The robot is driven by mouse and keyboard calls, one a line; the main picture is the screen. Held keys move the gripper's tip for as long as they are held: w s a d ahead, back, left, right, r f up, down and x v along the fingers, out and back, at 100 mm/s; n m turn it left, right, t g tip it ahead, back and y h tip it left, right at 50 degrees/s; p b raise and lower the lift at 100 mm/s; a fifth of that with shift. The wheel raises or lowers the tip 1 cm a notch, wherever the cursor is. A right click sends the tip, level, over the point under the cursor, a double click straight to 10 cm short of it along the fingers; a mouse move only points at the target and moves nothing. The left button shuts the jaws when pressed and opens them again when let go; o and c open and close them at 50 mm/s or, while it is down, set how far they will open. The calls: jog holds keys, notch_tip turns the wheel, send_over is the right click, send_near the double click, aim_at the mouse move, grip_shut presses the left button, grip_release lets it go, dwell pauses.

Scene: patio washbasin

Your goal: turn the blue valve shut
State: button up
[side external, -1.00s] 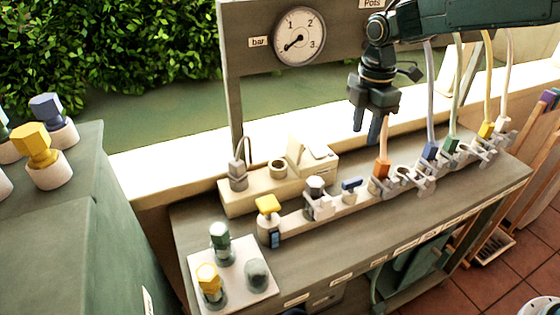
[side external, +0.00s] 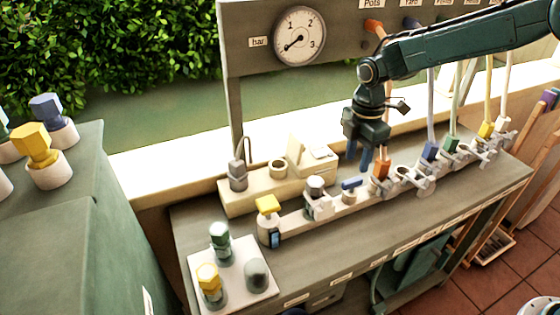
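The blue valve (side external: 352,184) has a short blue lever handle on a pale round body. It stands on the bench manifold between a grey-capped fitting and the orange hose plug. The handle lies roughly along the row, slightly tilted in the picture. My gripper (side external: 359,157) points down just above the valve, a little behind and to the right of the handle in the picture. Its two blue-tipped fingers are apart with nothing between them. A gap shows between the fingertips and the handle, and I see no contact.
The orange plug (side external: 382,168) with its hose is close to the right of my fingers. The grey-capped fitting (side external: 316,187) and yellow valve (side external: 268,206) stand to the left. A pale block (side external: 280,184) sits behind. The pressure gauge (side external: 299,36) is on the back board.

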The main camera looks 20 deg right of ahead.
aim_at(353, 180)
notch_tip(353, 180, down, 6)
jog(key=shift+f, duration=0.25)
grip_shut()
dwell(0.3)
